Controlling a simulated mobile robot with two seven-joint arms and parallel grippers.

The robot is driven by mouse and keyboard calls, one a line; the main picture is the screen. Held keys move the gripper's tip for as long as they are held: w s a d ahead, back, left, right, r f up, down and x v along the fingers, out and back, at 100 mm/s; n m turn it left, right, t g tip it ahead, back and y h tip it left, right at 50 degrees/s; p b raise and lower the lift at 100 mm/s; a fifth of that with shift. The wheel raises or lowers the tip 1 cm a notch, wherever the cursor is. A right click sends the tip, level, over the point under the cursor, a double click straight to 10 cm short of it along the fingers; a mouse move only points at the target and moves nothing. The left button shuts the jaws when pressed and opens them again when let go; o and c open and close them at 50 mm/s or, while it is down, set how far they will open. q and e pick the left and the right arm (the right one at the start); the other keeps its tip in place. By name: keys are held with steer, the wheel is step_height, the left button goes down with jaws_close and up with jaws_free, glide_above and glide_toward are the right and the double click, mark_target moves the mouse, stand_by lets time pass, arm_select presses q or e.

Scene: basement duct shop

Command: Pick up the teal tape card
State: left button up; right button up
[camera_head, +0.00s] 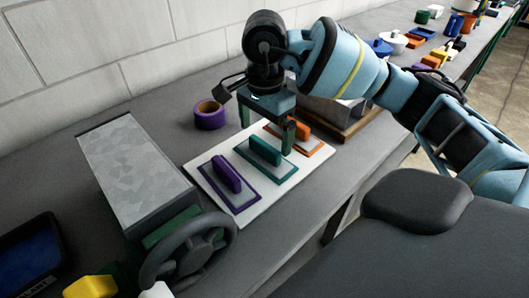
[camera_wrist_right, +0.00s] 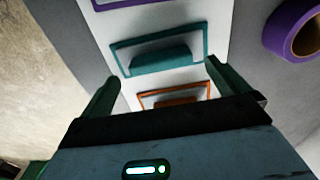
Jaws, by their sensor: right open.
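The teal tape card (camera_head: 264,151) stands on edge inside a teal outline, in the middle of a white board (camera_head: 208,162) on the bench. It also shows in the right wrist view (camera_wrist_right: 160,60). My right gripper (camera_head: 267,132) is open and empty, pointing down over the board between the teal card and the orange one. In the right wrist view its fingertips (camera_wrist_right: 163,76) are spread wide, near the two ends of the teal card. I cannot tell whether they touch anything. My left gripper is not in view.
A purple card (camera_head: 226,174) and an orange card (camera_head: 302,129) stand on either side of the teal one. A purple tape roll (camera_head: 209,115) lies behind the board. A grey-topped box (camera_head: 130,165) and a handwheel (camera_head: 190,250) are at left. Several coloured items line the far bench.

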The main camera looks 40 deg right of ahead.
mark_target(265, 144)
steer(key=shift+f, duration=2)
steer(key=c, duration=0.9)
steer(key=shift+r, duration=5)
steer(key=o, duration=0.4)
steer(key=c, duration=0.3)
steer(key=shift+a, duration=0.1)
